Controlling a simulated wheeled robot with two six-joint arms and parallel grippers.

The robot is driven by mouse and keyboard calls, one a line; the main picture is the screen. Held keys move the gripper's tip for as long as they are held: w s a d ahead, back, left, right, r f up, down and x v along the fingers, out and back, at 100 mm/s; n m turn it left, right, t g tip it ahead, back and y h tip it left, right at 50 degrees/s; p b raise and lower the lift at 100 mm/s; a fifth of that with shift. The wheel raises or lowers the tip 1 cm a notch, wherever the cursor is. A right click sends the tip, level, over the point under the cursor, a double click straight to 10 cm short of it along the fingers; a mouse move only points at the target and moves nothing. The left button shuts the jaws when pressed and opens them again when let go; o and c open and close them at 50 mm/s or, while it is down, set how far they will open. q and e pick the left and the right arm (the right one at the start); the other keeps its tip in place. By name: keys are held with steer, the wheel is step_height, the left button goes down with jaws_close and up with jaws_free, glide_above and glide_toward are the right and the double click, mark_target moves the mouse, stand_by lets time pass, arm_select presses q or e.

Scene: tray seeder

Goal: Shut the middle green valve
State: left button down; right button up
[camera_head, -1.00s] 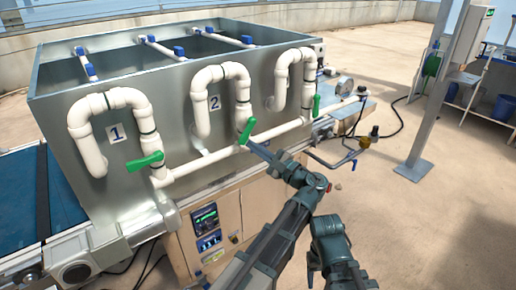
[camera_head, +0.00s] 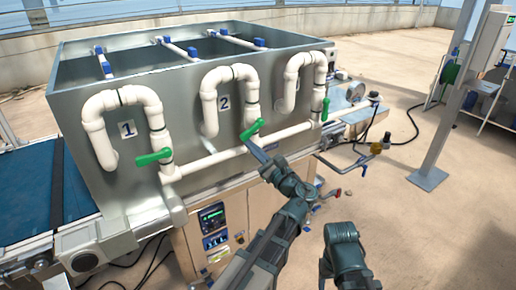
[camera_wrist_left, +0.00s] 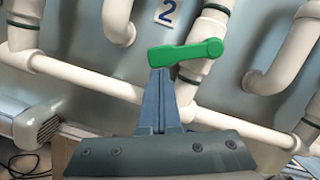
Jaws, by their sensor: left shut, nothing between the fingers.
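The middle green valve (camera_head: 252,130) is on the white pipe beside the number 2. Its handle slants in the head view, with its free end low and to the left. In the left wrist view the handle (camera_wrist_left: 187,52) lies nearly level, its free end to the left. My left gripper (camera_head: 254,148) is shut and empty just below that free end. In the left wrist view its fingertips (camera_wrist_left: 160,74) are right under the handle and seem to touch it. My right gripper is out of view; only part of my right arm shows at the bottom.
The left green valve handle (camera_head: 153,158) lies close to level; the right one (camera_head: 325,109) stands upright. White pipes run along the front of the grey tank (camera_head: 75,140). A control panel (camera_head: 212,220) sits below. Open floor lies to the right.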

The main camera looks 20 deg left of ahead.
mark_target(243, 139)
arm_select(q)
steer(key=r+m, duration=0.1)
steer(key=m, duration=0.1)
steer(key=s+a+r+m+t+p, duration=0.1)
steer(key=m, duration=0.1)
steer(key=shift+s+h, duration=0.2)
steer(key=shift+h, duration=0.1)
steer(key=shift+a+r+m+t+p, duration=0.1)
steer(key=shift+r+m+t+p, duration=0.2)
steer(key=shift+p, duration=0.1)
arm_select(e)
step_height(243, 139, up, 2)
arm_select(q)
steer(key=shift+s, duration=0.1)
steer(key=shift+f, duration=0.15)
